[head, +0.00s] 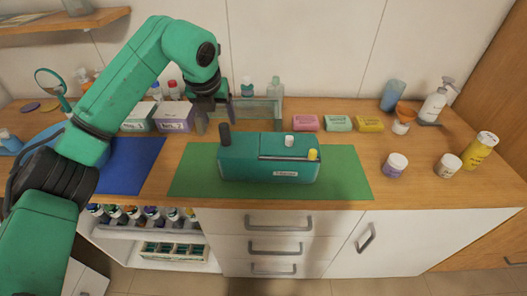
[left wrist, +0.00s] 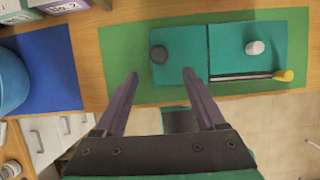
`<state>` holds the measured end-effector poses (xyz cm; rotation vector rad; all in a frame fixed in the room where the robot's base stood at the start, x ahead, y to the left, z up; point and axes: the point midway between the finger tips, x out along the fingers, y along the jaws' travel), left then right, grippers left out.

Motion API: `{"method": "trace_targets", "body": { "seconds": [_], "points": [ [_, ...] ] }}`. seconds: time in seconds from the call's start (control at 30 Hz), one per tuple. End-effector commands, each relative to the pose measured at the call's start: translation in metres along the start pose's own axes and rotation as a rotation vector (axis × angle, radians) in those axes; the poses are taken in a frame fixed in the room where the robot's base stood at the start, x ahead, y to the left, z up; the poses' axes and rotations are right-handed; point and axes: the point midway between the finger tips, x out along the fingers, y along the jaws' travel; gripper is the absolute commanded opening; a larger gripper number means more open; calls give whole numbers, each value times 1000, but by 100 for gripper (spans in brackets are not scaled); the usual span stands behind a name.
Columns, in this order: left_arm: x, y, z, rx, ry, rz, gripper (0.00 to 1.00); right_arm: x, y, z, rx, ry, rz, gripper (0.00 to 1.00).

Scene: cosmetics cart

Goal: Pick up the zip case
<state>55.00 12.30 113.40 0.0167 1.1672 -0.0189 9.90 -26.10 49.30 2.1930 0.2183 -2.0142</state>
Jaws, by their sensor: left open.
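The zip case is a teal, box-like case (head: 270,170) with a small pale label on its front. It lies on the green mat (head: 345,177). A dark upright cylinder (head: 224,136) shows at its left end, and a white cap (head: 289,140) and a yellow-tipped rod (head: 312,155) at its top right. My left gripper (head: 216,122) is open and empty near the case's left end. In the left wrist view, the open fingers (left wrist: 160,78) point at the left part of the case (left wrist: 225,50), with the dark cylinder (left wrist: 158,53) just beyond and between their tips. My right gripper is not in view.
Labelled boxes (head: 174,118) and a blue mat (head: 130,165) are left of the green mat. Pink, green and yellow soap bars (head: 338,123) lie behind to the right. Jars (head: 396,165) and bottles (head: 433,104) stand farther right.

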Motion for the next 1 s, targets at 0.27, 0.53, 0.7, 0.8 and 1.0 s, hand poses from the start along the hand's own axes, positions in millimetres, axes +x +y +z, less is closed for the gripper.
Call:
{"method": "trace_targets", "body": {
  "seconds": [0.27,0.53,0.7,0.8,1.0],
  "points": [
    [38,0,-1,0,5,-2,72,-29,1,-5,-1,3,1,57],
    [77,0,-3,1,-1,-3,72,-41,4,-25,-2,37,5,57],
    [77,0,-3,1,-1,-3,57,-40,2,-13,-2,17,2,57],
    [77,0,-3,1,-1,-3,19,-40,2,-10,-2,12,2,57],
    [76,0,-3,1,-1,-3,0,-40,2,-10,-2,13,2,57]
  ]
}}
